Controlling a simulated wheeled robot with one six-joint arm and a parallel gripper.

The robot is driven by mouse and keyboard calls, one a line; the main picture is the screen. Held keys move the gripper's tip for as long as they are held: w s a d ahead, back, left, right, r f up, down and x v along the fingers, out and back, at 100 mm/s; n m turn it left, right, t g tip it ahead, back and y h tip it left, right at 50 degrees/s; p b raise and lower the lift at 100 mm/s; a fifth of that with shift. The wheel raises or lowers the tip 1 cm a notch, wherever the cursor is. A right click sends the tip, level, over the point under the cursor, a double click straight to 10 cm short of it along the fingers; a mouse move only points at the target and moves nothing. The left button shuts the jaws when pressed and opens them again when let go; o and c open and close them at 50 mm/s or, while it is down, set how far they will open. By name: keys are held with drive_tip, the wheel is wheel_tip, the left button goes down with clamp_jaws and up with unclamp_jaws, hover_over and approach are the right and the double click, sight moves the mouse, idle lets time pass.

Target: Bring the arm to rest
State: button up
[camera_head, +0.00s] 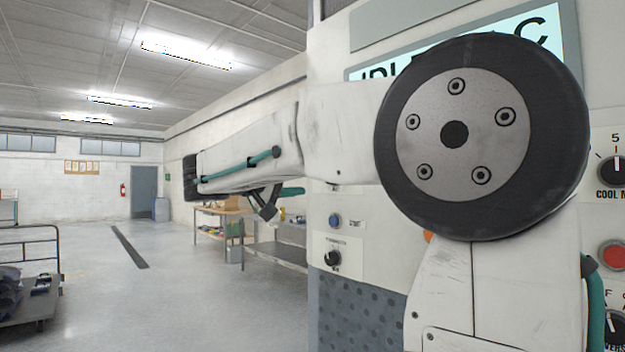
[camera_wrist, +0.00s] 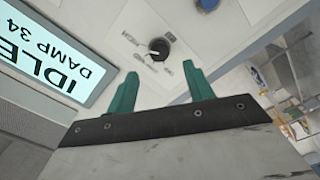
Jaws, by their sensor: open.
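My arm fills the right half of the head view, its large dark joint in front of the washer's panel. The forearm reaches out to the left, level, and its far end is over the open floor side. My gripper (camera_wrist: 158,92) shows in the wrist view with two green fingers apart and nothing between them. The fingers stand in front of the washer panel, with a black knob (camera_wrist: 159,48) seen beyond them. I cannot tell how far the fingertips are from the panel. In the head view the fingers are not clearly visible.
The ozone washer (camera_head: 357,225) stands close on the right; its display (camera_wrist: 52,62) reads IDLE and DAMP 34. A red button (camera_head: 613,254) is at the far right. A workbench (camera_head: 275,254) stands behind. A cart (camera_head: 28,310) is at the left. The middle floor is clear.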

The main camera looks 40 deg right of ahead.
drive_tip(key=shift+a, duration=0.3)
idle(0.4)
drive_tip(key=s+a+f+n+y, duration=0.2)
drive_tip(key=s+f+n+y, duration=0.15)
drive_tip(key=f, duration=0.65)
drive_tip(key=s+a+f+n+y, duration=0.3)
drive_tip(key=f+y, duration=0.2)
drive_tip(key=f, duration=0.4)
drive_tip(key=s+a+f+n+t+y, duration=0.1)
drive_tip(key=s+a+f+t+y, duration=0.1)
drive_tip(key=s+a+f+y, duration=0.7)
drive_tip(key=s+a+f, duration=0.6)
drive_tip(key=s, duration=0.2)
drive_tip(key=shift+s+a+t+y, duration=0.2)
drive_tip(key=shift+s+t+y, duration=0.1)
drive_tip(key=shift+s+y, duration=0.1)
